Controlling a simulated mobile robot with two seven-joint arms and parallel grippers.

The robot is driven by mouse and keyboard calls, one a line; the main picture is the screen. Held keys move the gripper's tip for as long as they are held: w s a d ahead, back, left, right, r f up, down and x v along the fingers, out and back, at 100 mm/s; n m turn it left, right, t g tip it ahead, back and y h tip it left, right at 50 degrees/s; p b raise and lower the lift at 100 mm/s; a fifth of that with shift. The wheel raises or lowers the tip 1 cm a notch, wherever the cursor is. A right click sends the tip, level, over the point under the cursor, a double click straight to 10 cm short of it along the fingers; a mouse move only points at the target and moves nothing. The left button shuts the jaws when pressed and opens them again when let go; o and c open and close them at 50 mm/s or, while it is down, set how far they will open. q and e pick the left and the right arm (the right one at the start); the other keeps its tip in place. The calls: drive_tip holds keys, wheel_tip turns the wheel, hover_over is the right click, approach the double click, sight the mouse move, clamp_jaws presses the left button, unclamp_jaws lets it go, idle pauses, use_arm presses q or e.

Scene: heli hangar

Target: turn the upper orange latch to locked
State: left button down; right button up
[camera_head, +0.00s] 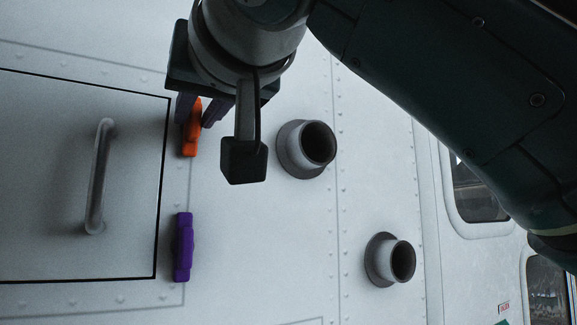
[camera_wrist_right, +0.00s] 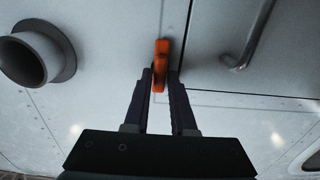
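The orange latch (camera_head: 191,138) is on the white wall just right of the hatch panel's edge, in its upper part. It stands nearly upright in the head view, and its top is partly hidden by my right gripper. My right gripper (camera_head: 203,113) reaches down to it from above, with its dark fingers on either side. In the right wrist view the orange latch (camera_wrist_right: 161,60) sits between the fingertips of my right gripper (camera_wrist_right: 161,74). The fingers look slightly apart around it; firm contact is not clear. My left gripper is in neither view.
A purple latch (camera_head: 184,247) stands upright below, along the same edge. The hatch panel (camera_head: 45,180) has a grey handle (camera_head: 99,175). Two round pipe stubs (camera_head: 307,148) (camera_head: 391,260) stick out to the right. Windows lie at the far right.

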clamp_jaws()
drive_tip(key=shift+n, duration=0.4)
drive_tip(key=n+b, duration=0.1)
drive_tip(key=n, duration=0.2)
drive_tip(key=shift+a+f+b, duration=0.1)
drive_tip(key=shift+b, duration=0.25)
drive_tip(key=n+b, duration=0.1)
drive_tip(key=n, duration=0.3)
drive_tip(key=shift+n, duration=0.3)
drive_tip(key=n+b, duration=0.1)
drive_tip(key=n, duration=0.3)
drive_tip(key=n+b, duration=0.1)
drive_tip(key=n, duration=0.4)
drive_tip(key=shift+a+f, duration=0.1)
drive_tip(key=shift+n, duration=0.4)
